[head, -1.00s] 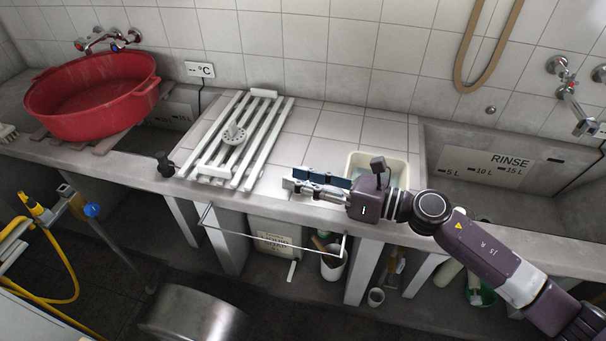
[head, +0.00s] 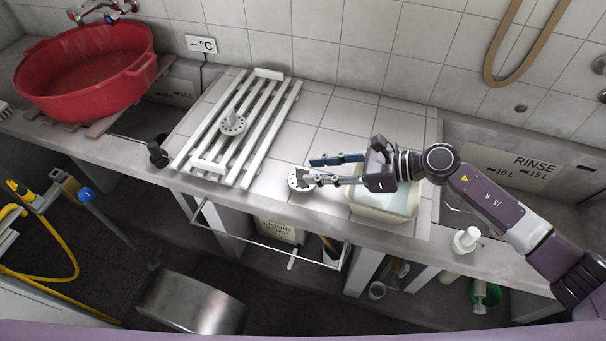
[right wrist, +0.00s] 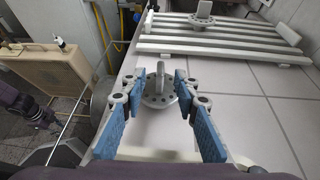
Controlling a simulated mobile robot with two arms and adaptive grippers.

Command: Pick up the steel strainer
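A grey perforated disc with an upright grip, the steel strainer by its look (head: 298,181), lies on the tiled counter near its front edge. In the right wrist view the strainer (right wrist: 154,102) sits between the spread blue-padded fingers, with a visible gap on each side. My right gripper (head: 318,170) is open and low over the counter; it also shows in the right wrist view (right wrist: 159,84). In the head view its fingers partly cover the strainer's right side. My left gripper is not in view.
A similar paler perforated disc (head: 232,123) rests on the white slatted rack (head: 262,135) to the left. A cream basin (head: 407,203) is beneath my right gripper's wrist. A red tub (head: 88,82) stands far left. The rinse sink (head: 476,156) is right. Tiles behind the strainer are clear.

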